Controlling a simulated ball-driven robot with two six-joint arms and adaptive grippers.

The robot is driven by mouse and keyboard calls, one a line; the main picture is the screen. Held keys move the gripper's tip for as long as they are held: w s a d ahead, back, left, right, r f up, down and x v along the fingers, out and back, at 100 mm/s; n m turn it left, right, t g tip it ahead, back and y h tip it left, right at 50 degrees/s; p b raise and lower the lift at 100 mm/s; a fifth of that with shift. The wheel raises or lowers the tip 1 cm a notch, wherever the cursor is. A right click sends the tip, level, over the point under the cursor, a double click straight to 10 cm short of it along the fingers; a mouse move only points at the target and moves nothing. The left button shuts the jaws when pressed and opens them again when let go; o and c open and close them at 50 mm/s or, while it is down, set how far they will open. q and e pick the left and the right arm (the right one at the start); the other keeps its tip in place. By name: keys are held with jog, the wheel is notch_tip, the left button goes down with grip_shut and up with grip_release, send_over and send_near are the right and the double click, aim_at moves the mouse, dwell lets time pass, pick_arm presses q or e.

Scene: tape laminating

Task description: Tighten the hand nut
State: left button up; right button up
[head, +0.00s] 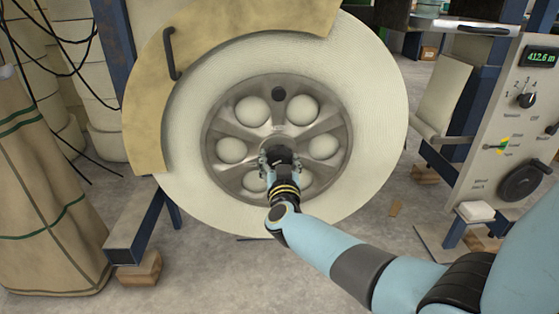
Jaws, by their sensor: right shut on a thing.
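My right gripper (280,156) is at the hub of the large white tape roll (374,107). It is shut on the hand nut, which is mostly hidden behind its fingers at the hub's centre. The grey metal hub flange (306,91) around it has several round openings with white showing through and one small dark hole near the top. My right arm comes in from the lower right. How far the nut sits on its shaft cannot be told. My left gripper is not in view.
A tan curved guard (146,100) with a dark handle (172,54) covers the roll's upper left. A control panel (510,120) with a lit display and knobs stands at right. A tan wrapped roll (40,190) stands at left, with hanging black cables above.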

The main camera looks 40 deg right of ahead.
jog(key=m, duration=0.3)
jog(key=shift+p, duration=0.35)
jog(key=m, duration=0.3)
jog(key=shift+a, duration=0.1)
jog(key=m, duration=0.5)
jog(key=shift+m, duration=2)
jog(key=m+b, duration=0.1)
jog(key=m, duration=0.2)
jog(key=shift+m, duration=0.3)
jog(key=m+b, duration=0.1)
jog(key=m, duration=0.2)
jog(key=shift+r, duration=0.15)
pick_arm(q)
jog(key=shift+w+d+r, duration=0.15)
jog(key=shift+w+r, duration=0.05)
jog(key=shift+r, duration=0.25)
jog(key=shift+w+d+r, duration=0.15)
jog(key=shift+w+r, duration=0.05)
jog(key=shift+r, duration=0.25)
pick_arm(e)
jog(key=shift+m, duration=0.8)
